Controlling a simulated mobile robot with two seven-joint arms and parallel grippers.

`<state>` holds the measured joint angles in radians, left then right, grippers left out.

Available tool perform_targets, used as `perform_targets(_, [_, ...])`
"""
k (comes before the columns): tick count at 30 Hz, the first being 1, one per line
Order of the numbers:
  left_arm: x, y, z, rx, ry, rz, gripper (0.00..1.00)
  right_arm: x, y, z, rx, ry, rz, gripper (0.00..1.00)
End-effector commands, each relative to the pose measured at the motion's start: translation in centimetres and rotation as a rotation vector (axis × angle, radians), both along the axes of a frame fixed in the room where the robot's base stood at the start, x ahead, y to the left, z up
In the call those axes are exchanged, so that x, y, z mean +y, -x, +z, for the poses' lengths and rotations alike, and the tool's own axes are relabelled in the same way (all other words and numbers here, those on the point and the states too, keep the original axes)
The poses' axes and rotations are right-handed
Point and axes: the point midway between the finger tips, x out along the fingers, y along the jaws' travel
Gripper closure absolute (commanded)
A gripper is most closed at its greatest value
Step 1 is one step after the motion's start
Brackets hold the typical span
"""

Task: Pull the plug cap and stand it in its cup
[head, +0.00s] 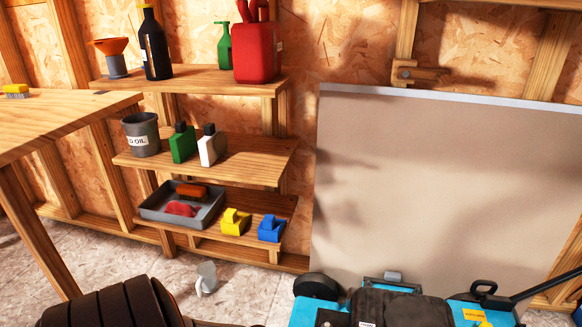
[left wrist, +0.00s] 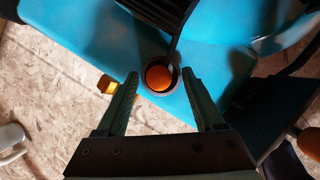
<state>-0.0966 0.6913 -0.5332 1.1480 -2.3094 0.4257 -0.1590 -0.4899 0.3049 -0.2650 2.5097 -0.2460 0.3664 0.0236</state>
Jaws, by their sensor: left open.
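My left gripper (left wrist: 160,74) is open in the left wrist view, its two green fingers spread over the blue mower body (left wrist: 105,38). Between the fingertips is a round orange piece in a dark ring (left wrist: 159,77); a black lead or strip runs up from it. I cannot tell whether this is the plug cap, or whether the fingers touch it. The blue mower (head: 333,312) also shows at the bottom of the head view, with a dark cover on top. I cannot clearly identify the cup. My right gripper is not in view.
A wooden shelf (head: 215,82) holds bottles and a red can (head: 257,52). Lower shelves hold a grey oil tin (head: 141,134), bottles, a grey tray (head: 152,212), and yellow (head: 235,222) and blue (head: 271,228) items. A small pale object (head: 206,278) is on the floor. A bench is left.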

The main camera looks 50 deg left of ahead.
Motion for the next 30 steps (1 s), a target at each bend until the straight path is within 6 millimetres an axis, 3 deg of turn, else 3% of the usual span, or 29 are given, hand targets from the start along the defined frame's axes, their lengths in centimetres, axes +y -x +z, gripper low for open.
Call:
perform_targets(12, [0.5,2.6,7.3,0.000,0.000,-0.002,0.26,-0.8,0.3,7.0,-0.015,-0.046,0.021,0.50])
perform_targets(18, [0.8,3.8,10.0,-0.002,0.000,-0.002,0.26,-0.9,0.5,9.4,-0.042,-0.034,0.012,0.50])
perform_targets(24, [0.9,4.3,11.4,-0.003,0.000,-0.002,0.26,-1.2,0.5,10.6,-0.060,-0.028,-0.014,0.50])
perform_targets(30, [0.9,4.4,11.5,-0.004,0.000,-0.002,0.26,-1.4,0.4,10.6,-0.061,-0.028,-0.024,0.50])
